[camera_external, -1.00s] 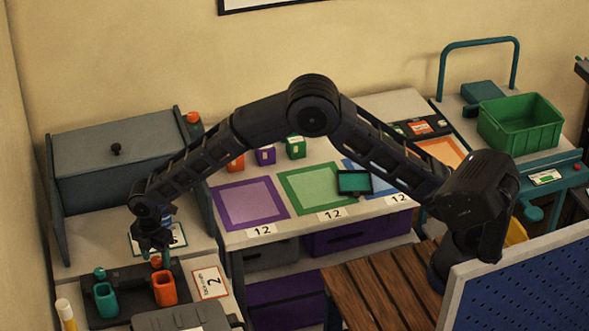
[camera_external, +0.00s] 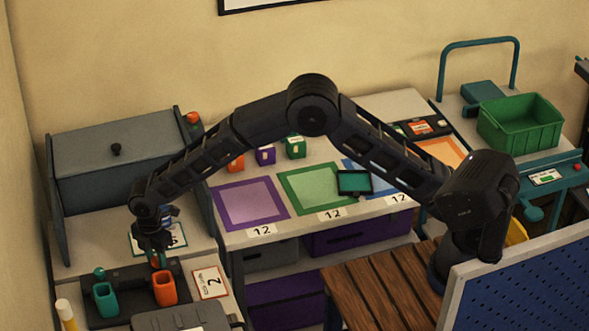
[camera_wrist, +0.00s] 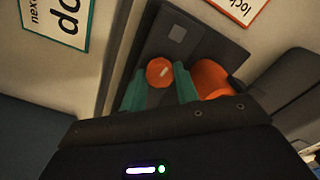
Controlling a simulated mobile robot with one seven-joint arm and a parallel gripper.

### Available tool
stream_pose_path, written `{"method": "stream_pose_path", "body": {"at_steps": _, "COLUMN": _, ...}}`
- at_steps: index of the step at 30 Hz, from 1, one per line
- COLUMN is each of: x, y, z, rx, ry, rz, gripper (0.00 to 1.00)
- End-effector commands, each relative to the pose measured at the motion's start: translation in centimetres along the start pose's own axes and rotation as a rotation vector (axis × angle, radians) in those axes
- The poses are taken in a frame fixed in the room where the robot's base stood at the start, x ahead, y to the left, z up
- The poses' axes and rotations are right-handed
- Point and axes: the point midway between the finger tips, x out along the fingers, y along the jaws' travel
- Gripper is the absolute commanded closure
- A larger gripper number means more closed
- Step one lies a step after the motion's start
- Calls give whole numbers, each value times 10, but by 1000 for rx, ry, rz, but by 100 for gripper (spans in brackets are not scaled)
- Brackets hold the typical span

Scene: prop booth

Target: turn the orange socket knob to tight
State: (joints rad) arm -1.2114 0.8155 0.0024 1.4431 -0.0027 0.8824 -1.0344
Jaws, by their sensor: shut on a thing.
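The orange knob (camera_wrist: 159,71) is a round cap with a white mark on its top, in the wrist view. My gripper (camera_wrist: 160,84) is shut on it, with one teal finger on each side. The orange socket (camera_wrist: 209,78) is just right of the fingers, partly hidden by the gripper. In the external view the orange socket (camera_external: 165,288) stands upright on a dark base (camera_external: 133,298). My gripper (camera_external: 155,250) points down just behind it and hides most of the knob there.
A teal socket (camera_external: 105,300) with a teal knob (camera_external: 99,272) behind it stands left on the same base. A card marked 2 (camera_external: 210,282) lies to the right. A grey case (camera_external: 180,318) is in front, and a white-topped yellow thing (camera_external: 66,312) stands at left.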

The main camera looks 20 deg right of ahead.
Motion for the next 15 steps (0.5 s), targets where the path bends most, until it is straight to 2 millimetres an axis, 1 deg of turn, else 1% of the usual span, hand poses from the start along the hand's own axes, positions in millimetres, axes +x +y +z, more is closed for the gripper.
{"method": "stream_pose_path", "body": {"at_steps": 15, "x": 0, "y": 0, "z": 1, "rx": 458, "ry": 0, "rz": -1, "gripper": 92}}
